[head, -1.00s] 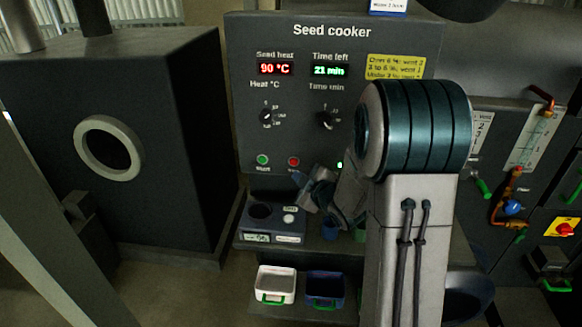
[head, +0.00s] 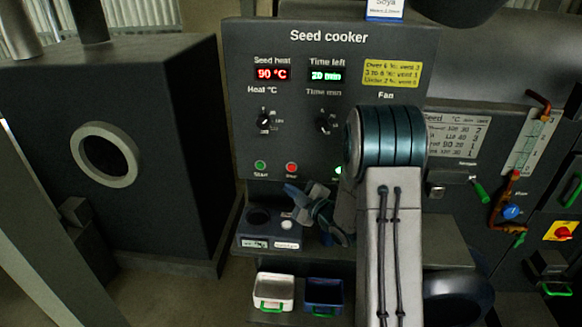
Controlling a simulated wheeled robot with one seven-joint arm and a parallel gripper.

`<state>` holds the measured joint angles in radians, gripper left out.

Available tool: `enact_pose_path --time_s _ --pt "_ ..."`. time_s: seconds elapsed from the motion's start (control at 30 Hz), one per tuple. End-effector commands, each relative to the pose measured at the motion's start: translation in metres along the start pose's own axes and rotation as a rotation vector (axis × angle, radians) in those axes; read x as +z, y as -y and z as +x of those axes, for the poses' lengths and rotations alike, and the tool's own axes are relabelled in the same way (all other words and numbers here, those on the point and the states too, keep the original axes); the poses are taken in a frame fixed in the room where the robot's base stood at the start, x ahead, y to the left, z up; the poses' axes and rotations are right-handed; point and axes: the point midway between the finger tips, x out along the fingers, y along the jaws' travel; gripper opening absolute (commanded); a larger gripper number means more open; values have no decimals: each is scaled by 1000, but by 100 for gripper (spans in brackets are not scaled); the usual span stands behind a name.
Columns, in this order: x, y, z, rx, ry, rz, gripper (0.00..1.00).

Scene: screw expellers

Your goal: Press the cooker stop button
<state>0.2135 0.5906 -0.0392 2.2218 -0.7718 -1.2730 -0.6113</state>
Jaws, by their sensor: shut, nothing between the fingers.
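The seed cooker panel (head: 240,110) is dark grey and shows 90 °C and 20 min. The red stop button (head: 291,167) sits low on it, right of the green start button (head: 260,165). The stop button shows in full, with its small label just below. My gripper (head: 291,189) is shut and empty, a little below the stop button in the picture. Its depth from the panel is hard to judge. My arm covers the right part of the panel.
A small tester with a dark round well (head: 258,216) stands on the ledge below the panel. A white bin (head: 273,291) and a blue bin (head: 324,292) sit lower. A dark cabinet with a round port (head: 105,155) stands at left.

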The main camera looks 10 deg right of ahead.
Motion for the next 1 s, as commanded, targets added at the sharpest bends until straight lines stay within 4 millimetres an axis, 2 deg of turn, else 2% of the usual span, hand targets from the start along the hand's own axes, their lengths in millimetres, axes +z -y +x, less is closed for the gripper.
enact_pose_path --time_s 0.23,0.4,0.6,1.0 --pt "17 -21 25 -1 1 -1 0" --pt "30 -27 38 1 0 -1 0" --pt "34 -33 45 0 1 1 0" --pt "34 -34 46 0 1 1 0"
